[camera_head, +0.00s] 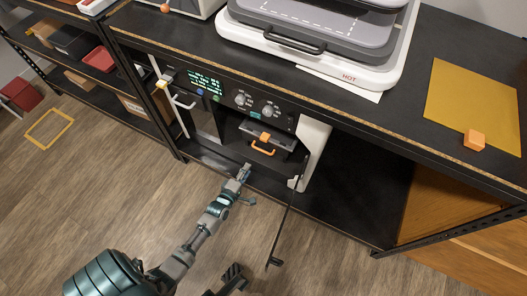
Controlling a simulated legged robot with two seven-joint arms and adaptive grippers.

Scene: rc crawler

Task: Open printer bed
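The printer (215,88) sits on the shelf under the bench top, with a green display, knobs and an open chamber. Inside the chamber is the printer bed (284,141), a dark slab with an orange handle (263,148) at its front. A dark door panel (285,215) stands swung out at the chamber's right side. My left gripper (249,184) is in front of and below the orange handle, apart from it. Its fingers look spread and empty. A dark part at the bottom edge may be my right gripper (232,279); its state is unclear.
Shelves with boxes stand at left. The open door bounds the space right of my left gripper. The wooden floor is mostly clear.

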